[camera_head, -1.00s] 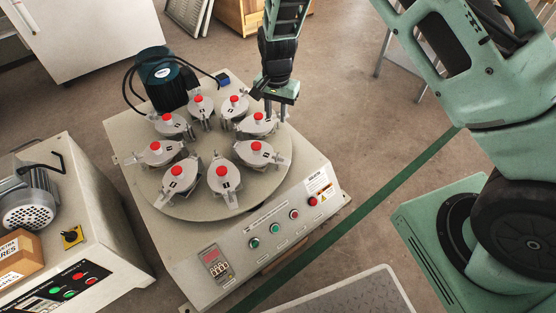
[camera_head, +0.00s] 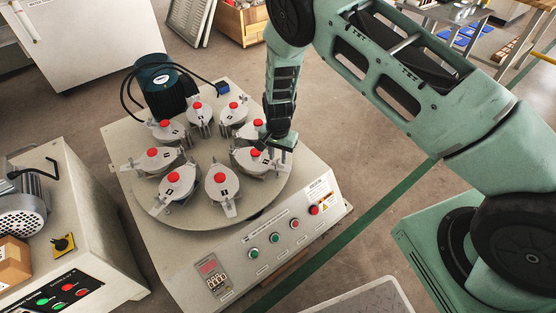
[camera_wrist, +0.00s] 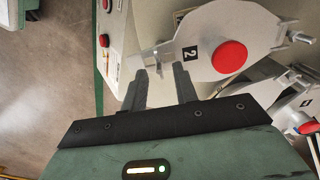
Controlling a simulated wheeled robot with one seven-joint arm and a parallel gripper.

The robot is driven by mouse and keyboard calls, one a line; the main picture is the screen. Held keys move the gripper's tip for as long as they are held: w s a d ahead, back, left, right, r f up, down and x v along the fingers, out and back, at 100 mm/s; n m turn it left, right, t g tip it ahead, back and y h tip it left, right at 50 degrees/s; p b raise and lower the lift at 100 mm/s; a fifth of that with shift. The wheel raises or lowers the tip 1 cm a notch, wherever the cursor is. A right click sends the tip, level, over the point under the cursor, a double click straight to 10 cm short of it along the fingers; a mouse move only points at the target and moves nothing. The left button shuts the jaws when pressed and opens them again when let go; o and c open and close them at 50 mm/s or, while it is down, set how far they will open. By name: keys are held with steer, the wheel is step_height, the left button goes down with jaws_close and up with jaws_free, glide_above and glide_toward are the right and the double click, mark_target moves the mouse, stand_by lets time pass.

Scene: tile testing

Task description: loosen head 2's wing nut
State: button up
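Head 2 (camera_wrist: 222,48) shows in the wrist view as a grey metal lid with a black "2" label and a red knob. Its wing nut (camera_wrist: 160,62) is at the end of its clamp arm, just ahead of my fingertips. My gripper (camera_wrist: 158,80) is open and empty, its two dark fingers apart on either side of the line to the wing nut and apparently short of it. In the head view my gripper (camera_head: 279,147) is above the right side of the round plate, by the rightmost head (camera_head: 251,160). My gripper partly hides that head's outer end.
Several similar red-knobbed heads ring the round plate (camera_head: 207,219). A motor with black cables (camera_head: 161,88) stands behind. The machine's front panel (camera_head: 262,245) has buttons and a display. Another machine (camera_head: 62,205) stands at left.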

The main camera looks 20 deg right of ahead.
steer(key=shift+f, duration=0.9)
steer(key=shift+c, duration=0.3)
jaws_close()
